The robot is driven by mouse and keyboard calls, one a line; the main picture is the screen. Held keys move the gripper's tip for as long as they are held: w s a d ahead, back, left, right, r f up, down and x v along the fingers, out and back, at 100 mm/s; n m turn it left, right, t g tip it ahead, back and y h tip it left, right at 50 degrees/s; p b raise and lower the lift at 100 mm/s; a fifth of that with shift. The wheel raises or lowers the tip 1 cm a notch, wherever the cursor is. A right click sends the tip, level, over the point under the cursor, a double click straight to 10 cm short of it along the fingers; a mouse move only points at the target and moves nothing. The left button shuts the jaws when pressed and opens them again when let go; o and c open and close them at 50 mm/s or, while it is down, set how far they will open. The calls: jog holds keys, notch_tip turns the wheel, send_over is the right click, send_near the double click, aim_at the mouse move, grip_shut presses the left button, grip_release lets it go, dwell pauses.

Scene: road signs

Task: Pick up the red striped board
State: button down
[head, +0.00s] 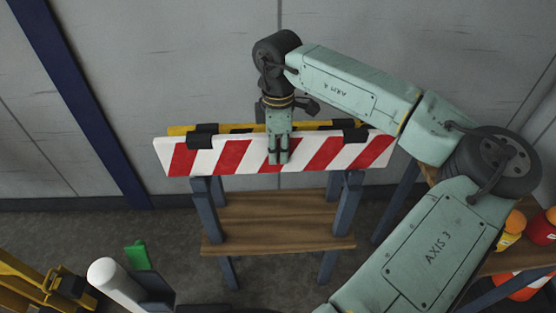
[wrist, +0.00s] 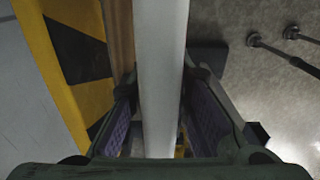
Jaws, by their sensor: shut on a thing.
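The red striped board (head: 315,154), white with slanted red bars, stands on edge at the front of a rack in the head view. My gripper (head: 278,157) reaches down from above onto the board's middle, with a finger over its front face. In the wrist view the board's pale top edge (wrist: 161,60) runs between the two fingers of my gripper (wrist: 160,120), which is shut on it. I cannot tell whether the board is clear of the rack's black holders.
A yellow and black striped board (head: 180,130) stands just behind it. The rack (head: 275,215) has blue legs and a wooden shelf. A wall is close behind. A shelf with red and orange items (head: 540,228) is at right; a white post (head: 112,280) is at lower left.

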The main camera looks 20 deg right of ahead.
notch_tip(320, 180, up, 14)
jog(key=shift+f+b, duration=0.1)
jog(key=shift+b, duration=0.85)
jog(key=shift+s, duration=0.15)
dwell(0.4)
